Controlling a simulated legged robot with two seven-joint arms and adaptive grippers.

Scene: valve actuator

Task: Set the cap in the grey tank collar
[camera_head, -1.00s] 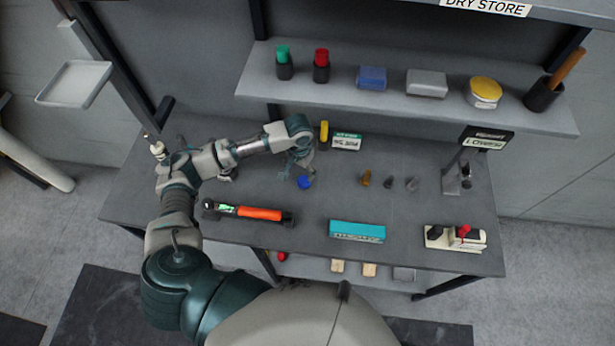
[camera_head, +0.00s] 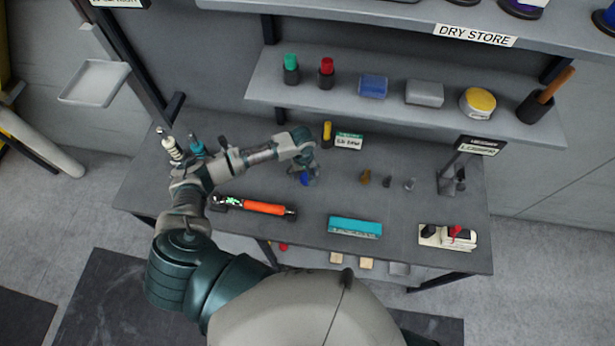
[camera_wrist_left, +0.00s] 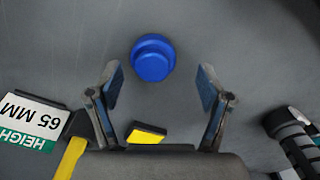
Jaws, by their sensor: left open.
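A round blue cap (camera_head: 305,179) lies on the dark bench top. My left gripper (camera_head: 308,170) is above it and partly covers it in the head view. In the left wrist view the cap (camera_wrist_left: 153,58) is just beyond the fingertips, roughly centred between them. My left gripper (camera_wrist_left: 161,80) is open and empty there, and no finger appears to touch the cap. I cannot make out the grey tank collar with certainty. My right gripper is not in view.
A yellow-handled tool (camera_head: 327,134) and a height label (camera_head: 348,141) are behind the gripper. An orange tool (camera_head: 263,207) and teal box (camera_head: 355,227) lie nearer the front. Small brown and grey parts (camera_head: 388,181) stand to the right. A shelf (camera_head: 450,110) overhangs the back.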

